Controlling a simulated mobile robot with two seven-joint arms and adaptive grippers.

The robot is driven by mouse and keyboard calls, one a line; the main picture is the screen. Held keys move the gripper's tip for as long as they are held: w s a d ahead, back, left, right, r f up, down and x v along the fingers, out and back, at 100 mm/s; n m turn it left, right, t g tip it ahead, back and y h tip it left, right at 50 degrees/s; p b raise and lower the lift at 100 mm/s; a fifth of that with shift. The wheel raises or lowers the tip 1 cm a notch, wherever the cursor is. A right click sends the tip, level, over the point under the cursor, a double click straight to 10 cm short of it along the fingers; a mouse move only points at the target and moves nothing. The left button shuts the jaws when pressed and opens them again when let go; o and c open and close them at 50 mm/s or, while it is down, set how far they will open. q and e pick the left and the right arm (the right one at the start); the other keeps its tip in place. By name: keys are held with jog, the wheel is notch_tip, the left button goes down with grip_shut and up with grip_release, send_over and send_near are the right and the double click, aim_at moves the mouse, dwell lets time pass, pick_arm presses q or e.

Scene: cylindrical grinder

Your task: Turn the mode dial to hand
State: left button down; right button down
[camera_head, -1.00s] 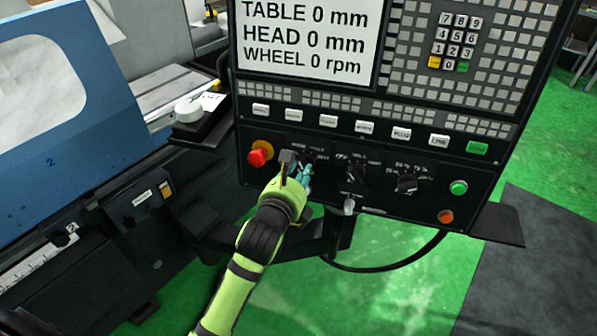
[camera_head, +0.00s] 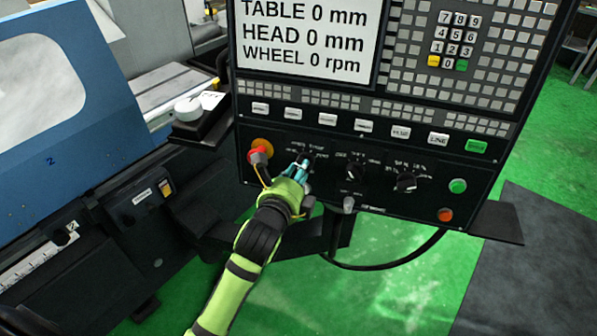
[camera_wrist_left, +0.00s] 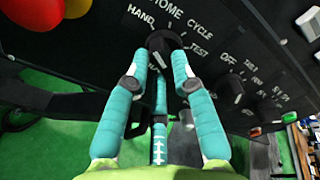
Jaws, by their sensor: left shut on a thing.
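The mode dial (camera_wrist_left: 165,40) is a black knob on the dark control panel. The labels HAND, HOME, CYCLE and TEST run around it in the left wrist view. My left gripper (camera_wrist_left: 166,62) has teal fingers closed around the knob, with fingertips on both sides. Its lower part is hidden by the fingers, and I cannot read where its pointer stands. In the head view my left gripper (camera_head: 302,168) reaches up to the panel and covers much of the dial (camera_head: 308,156). My right gripper is not in view.
A red button on a yellow base (camera_head: 259,154) is close left of the gripper. Two more dials, one of them the black knob (camera_head: 356,172), sit to the right. A green button (camera_head: 457,186) and an orange button (camera_head: 445,214) are at the right edge.

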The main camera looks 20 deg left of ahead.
pick_arm(q)
jog(key=shift+r, duration=0.1)
dwell(0.3)
jog(key=c, duration=1)
grip_release()
jog(key=shift+c, duration=0.2)
jog(key=shift+a, duration=0.1)
jog(key=shift+s, duration=0.1)
jog(key=v, duration=1.1)
jog(key=shift+s, duration=0.4)
